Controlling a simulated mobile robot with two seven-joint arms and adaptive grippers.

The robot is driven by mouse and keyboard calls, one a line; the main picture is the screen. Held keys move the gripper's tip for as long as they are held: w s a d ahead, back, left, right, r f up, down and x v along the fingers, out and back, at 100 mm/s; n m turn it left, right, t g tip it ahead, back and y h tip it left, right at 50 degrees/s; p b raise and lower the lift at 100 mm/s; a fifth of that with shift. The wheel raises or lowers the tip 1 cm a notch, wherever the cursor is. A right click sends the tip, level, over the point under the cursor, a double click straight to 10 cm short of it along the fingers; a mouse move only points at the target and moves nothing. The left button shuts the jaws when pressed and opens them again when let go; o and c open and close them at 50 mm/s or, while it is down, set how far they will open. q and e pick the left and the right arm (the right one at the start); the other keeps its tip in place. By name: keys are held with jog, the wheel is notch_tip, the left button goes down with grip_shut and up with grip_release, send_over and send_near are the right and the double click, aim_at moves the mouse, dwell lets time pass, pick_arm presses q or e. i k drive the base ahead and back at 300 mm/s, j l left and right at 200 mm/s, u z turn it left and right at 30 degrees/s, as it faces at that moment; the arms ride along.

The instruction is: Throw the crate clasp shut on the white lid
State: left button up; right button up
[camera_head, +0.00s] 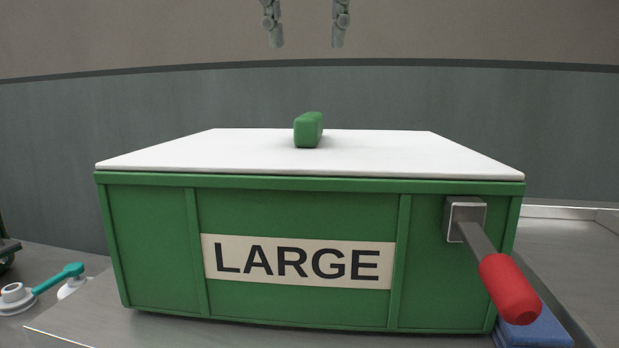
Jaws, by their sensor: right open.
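A green crate (153,251) marked LARGE stands in the middle, covered by a white lid (220,152) with a green block handle (308,130) on top. The clasp is a grey lever with a red grip (510,289), mounted on a square metal bracket (466,212) at the right of the crate's front. The lever slants down and outward to the right, with its grip well below the lid. My right gripper (306,43) is open and empty at the top edge, its two fingers pointing down above the lid handle, apart from everything. My left gripper is not in view.
A blue object (534,333) lies by the crate's lower right, partly behind the red grip. A white fitting with a teal lever (60,278) is at the left. A dark item shows at the left edge. A grey wall stands behind. Air above the lid is clear.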

aim_at(516, 300)
jog(key=k, duration=1.45)
